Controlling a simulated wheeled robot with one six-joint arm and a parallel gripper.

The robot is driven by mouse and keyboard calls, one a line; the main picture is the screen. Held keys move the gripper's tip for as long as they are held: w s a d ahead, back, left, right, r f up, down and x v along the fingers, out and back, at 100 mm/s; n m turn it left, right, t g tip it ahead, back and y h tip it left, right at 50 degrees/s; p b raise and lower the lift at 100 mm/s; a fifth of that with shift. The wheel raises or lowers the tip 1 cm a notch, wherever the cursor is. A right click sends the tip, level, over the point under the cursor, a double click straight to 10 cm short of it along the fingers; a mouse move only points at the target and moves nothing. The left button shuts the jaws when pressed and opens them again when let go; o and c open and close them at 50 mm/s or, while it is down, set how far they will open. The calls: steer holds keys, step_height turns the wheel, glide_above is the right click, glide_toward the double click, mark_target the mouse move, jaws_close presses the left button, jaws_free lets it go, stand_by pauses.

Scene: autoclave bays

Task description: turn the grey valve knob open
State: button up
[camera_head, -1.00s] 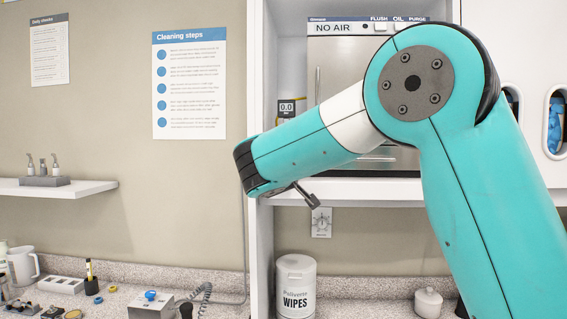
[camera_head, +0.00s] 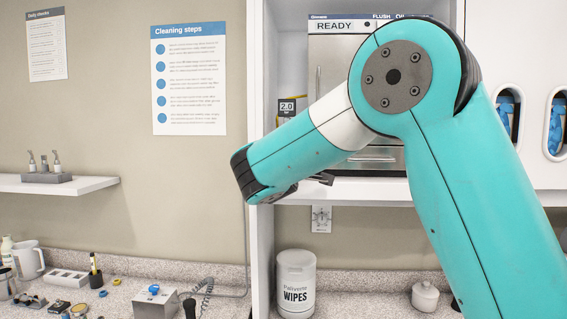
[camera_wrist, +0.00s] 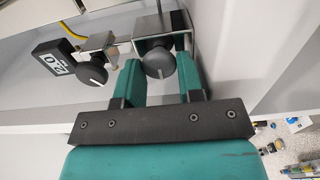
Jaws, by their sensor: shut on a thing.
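In the wrist view, a dark grey round knob (camera_wrist: 158,62) with a metal bracket sits between the two teal fingers of my gripper (camera_wrist: 159,75). The fingers are shut on it from both sides. A second dark knob (camera_wrist: 92,68) with a white pointer line is to its left, outside the fingers. A small black gauge (camera_wrist: 54,62) beside that knob reads 2.0.
The steel autoclave (camera_head: 338,75) in the white bay shows READY. A white shelf (camera_head: 380,188) runs below it. A wipes tub (camera_head: 296,285) and a small white jar (camera_head: 425,296) stand on the speckled counter. A side wall (camera_wrist: 225,45) is close to my gripper's right in the wrist view.

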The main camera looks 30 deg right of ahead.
steer(key=shift+a, duration=0.1)
stand_by(0.3)
steer(key=o, duration=0.9)
steer(key=shift+f, duration=0.1)
